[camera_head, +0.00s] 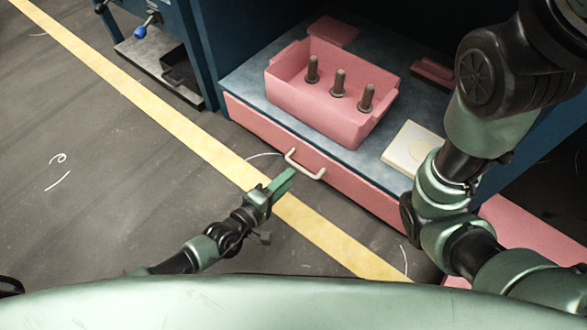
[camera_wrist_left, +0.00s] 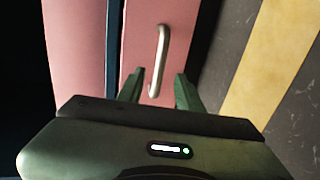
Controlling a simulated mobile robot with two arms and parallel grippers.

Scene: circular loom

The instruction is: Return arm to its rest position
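My left arm reaches up from the lower left in the head view, and its gripper (camera_head: 284,181) is just short of the pale drawer handle (camera_head: 304,165). In the left wrist view the gripper's two green fingers (camera_wrist_left: 158,77) are apart with nothing held between them.
A pink drawer front (camera_head: 265,140) lies under a blue-grey worktop (camera_head: 247,85). On top stand a pink bin (camera_head: 310,100) with three dark bolt-like pegs and a cream block (camera_head: 411,147). A yellow line (camera_head: 170,125) crosses the floor, which is clear at left.

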